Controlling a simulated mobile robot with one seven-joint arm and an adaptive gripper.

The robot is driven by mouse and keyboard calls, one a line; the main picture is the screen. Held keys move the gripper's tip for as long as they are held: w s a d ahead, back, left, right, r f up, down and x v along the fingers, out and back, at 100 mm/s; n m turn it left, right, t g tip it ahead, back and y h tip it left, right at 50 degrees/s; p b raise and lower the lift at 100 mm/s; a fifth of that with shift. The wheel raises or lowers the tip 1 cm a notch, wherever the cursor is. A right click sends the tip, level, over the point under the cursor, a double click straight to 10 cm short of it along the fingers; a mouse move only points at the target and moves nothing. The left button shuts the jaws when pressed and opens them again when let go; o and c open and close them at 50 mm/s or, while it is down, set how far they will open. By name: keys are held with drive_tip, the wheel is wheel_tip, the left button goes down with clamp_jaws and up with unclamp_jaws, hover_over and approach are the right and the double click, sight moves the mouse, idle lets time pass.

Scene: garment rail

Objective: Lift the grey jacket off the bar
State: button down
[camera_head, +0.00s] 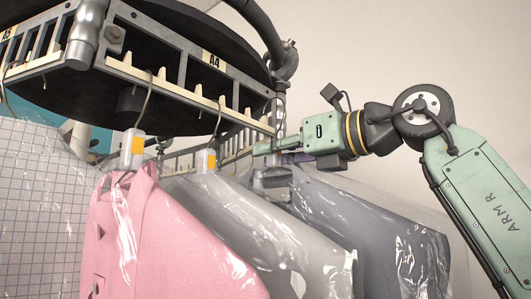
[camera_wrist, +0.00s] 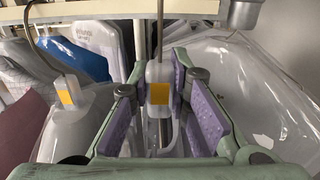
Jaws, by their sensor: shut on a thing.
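The grey jacket (camera_head: 365,225) hangs in a clear plastic cover at the right end of the row, below the toothed bar (camera_head: 190,88). My gripper (camera_head: 268,148) reaches in from the right, just under the bar's end. In the wrist view my gripper (camera_wrist: 160,88) is shut on the pale hanger block with an orange label (camera_wrist: 159,94), one purple-padded finger on each side. The hanger's metal rod rises from the block past the bar (camera_wrist: 100,28). Whether its hook rests on the bar cannot be told. The jacket's shoulders are largely hidden in the wrist view.
A light grey garment (camera_head: 270,235) and a pink garment (camera_head: 160,245) hang close on the left, in plastic, with labelled hangers. A checked garment (camera_head: 40,200) is farther left. Blue garments (camera_wrist: 75,58) hang behind. The space right of the rail is open.

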drive_tip(key=shift+v, duration=1.5)
drive_tip(key=shift+a, duration=0.1)
